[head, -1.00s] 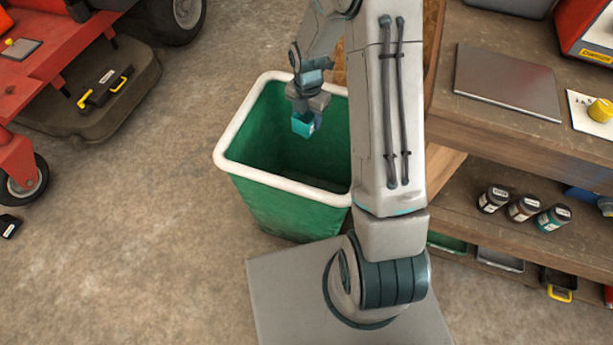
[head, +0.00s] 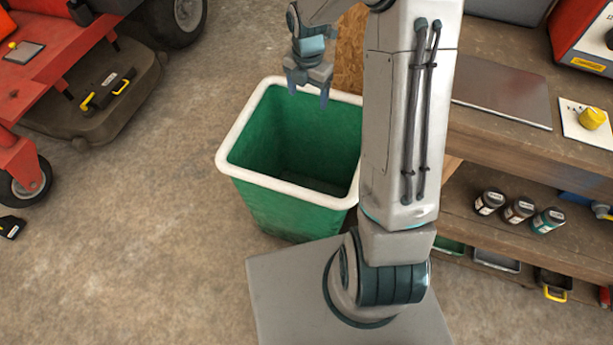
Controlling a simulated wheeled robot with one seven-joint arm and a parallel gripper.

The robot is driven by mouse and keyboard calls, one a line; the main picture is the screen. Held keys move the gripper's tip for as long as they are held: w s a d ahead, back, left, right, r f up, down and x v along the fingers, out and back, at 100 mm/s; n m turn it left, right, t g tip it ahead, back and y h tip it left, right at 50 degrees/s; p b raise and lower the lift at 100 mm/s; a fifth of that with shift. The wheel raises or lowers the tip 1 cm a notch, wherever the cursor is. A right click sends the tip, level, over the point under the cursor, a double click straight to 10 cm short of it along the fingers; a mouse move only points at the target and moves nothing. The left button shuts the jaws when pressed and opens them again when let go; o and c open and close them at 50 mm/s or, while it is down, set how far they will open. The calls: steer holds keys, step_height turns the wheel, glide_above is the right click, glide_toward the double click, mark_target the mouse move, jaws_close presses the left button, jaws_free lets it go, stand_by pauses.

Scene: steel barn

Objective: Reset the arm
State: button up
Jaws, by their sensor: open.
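My gripper (head: 308,92) is open and empty in the head view. Its fingers point down near the back rim of a green bin (head: 262,207) with a cream rim. The part of the bin's inside that shows holds no visible object, but its near floor is hidden by the front wall. My arm rises in front of the bin's right side and hides part of it.
A wooden workbench (head: 500,134) stands at the right, with a grey metal plate (head: 503,92) and a yellow knob (head: 592,117) on top. Several small bottles (head: 519,209) stand on its lower shelf. A red machine (head: 50,75) stands at the left. The concrete floor (head: 130,240) between is mostly clear.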

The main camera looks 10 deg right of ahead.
steer(key=shift+r, duration=1.35)
steer(key=s+r+m+t+p, duration=0.1)
steer(key=s+r+m+p, duration=0.6)
steer(key=s+r+m, duration=0.4)
steer(key=s+r+m+t+p, duration=0.1)
steer(key=s+r+m+p, duration=0.7)
steer(key=s+r+m, duration=0.3)
step_height(320, 180, up, 6)
steer(key=m, duration=0.4)
steer(key=shift+s+a+f+m+t, duration=0.15)
steer(key=shift+s+a+m+t, duration=0.05)
steer(key=shift+s+m+t, duration=0.2)
